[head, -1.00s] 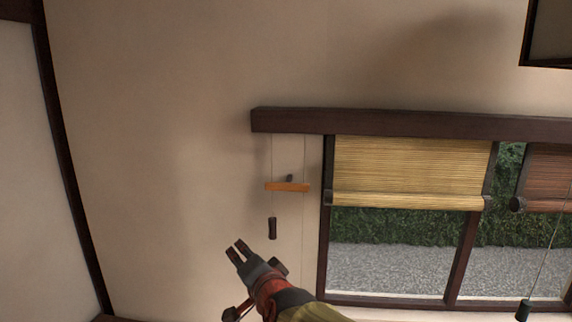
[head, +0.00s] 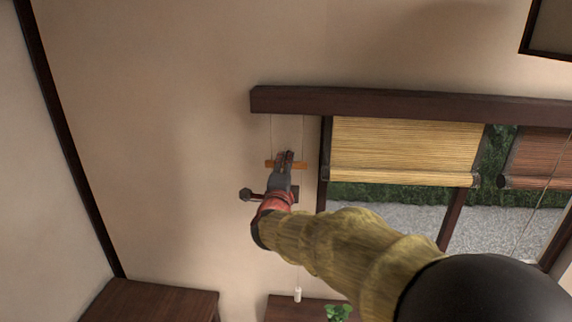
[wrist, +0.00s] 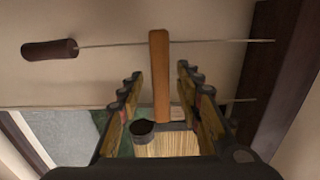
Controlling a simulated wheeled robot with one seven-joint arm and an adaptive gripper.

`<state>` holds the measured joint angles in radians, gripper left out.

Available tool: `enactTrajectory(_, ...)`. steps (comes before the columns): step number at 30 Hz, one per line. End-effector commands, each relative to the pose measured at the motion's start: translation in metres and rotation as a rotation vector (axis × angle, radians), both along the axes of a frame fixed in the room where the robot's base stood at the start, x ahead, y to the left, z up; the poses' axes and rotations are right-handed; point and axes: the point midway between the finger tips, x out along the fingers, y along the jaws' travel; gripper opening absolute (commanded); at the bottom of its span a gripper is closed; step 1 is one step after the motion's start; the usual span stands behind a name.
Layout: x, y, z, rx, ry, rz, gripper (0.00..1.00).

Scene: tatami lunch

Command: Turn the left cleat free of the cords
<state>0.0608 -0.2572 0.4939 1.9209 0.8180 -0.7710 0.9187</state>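The left cleat (head: 270,163) is an orange wooden bar on the wall, left of the yellow blind. It lies across two thin cords (head: 302,135) that hang from the dark beam. In the wrist view the cleat (wrist: 160,60) stands between my fingers, with the cords crossing it. My gripper (head: 284,157) is in front of the cleat; it also shows in the wrist view (wrist: 160,78), open around the bar with gaps at both sides. A dark brown cord pull (wrist: 50,50) hangs on one cord; my gripper hides it in the head view. A white pull (head: 298,295) hangs lower.
A dark beam (head: 400,104) runs above the cleat. A yellow blind (head: 400,150) and a reddish blind (head: 538,160) hang to the right over the window. Dark low furniture (head: 160,300) and a green plant (head: 338,312) are below. The wall at left is bare.

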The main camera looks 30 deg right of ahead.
Motion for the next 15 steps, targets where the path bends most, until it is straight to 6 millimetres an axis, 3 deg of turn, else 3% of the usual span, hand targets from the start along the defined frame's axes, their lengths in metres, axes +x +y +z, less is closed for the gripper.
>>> enactTrajectory(13, 0.0106, -0.0074, 0.0005, -0.001, 0.0, 0.0, 0.35)
enactTrajectory(15, 0.0105, -0.0073, 0.0005, -0.001, 0.0, 0.0, 0.31)
